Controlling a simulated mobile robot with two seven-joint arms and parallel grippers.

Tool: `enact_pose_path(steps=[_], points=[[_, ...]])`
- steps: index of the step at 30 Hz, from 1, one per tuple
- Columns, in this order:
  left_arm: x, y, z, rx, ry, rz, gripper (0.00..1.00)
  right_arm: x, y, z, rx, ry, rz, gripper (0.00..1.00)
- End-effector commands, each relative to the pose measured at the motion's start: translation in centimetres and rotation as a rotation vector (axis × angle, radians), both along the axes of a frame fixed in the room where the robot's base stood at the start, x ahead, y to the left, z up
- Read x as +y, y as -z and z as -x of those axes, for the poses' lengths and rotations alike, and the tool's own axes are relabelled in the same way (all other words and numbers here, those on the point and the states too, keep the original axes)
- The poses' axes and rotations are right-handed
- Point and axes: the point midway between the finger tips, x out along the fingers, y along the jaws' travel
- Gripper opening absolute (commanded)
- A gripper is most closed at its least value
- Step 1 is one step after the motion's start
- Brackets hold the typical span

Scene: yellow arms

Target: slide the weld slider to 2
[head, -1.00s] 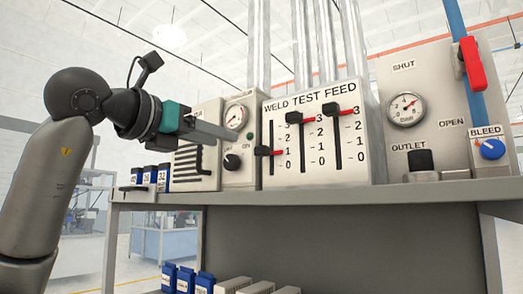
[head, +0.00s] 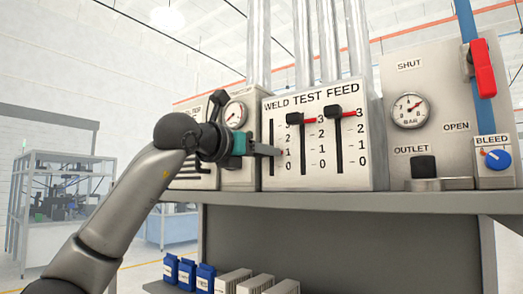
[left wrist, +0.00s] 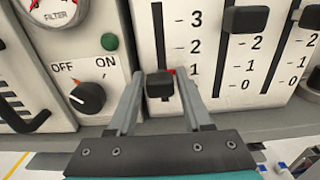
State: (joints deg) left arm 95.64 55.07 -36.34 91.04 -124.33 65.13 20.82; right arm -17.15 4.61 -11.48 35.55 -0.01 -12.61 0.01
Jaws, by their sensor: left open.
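My left gripper (left wrist: 160,76) is open, with one finger on each side of this knob. Whether either finger touches it I cannot tell. In the head view my left gripper (head: 276,151) is in front of the weld slot (head: 271,130) and hides the knob. The feed panel (head: 350,178) has two more sliders, test (head: 297,118) and feed (head: 333,112), both near 3. My right gripper is not in view.
Left of the feed panel are an OFF/ON knob (left wrist: 88,97), a green button (left wrist: 109,41) and a filter gauge (head: 236,115). The test slider knob (left wrist: 246,19) is close to the right. A shelf edge (head: 340,200) runs below the panels.

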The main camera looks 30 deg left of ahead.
Motion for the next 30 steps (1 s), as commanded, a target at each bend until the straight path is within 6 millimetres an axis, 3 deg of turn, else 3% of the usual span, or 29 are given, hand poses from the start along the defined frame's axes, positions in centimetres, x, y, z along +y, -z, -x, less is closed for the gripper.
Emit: enact_pose_path(steps=[3,16,30], points=[[0.0,0.05,0.0,0.001,0.0,0.0,0.5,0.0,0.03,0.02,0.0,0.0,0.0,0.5],[0.01,0.02,0.05,0.001,0.0,0.0,0.02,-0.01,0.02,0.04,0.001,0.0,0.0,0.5],[0.04,0.0,0.07,0.0,0.0,0.001,0.0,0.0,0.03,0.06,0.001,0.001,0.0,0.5]])
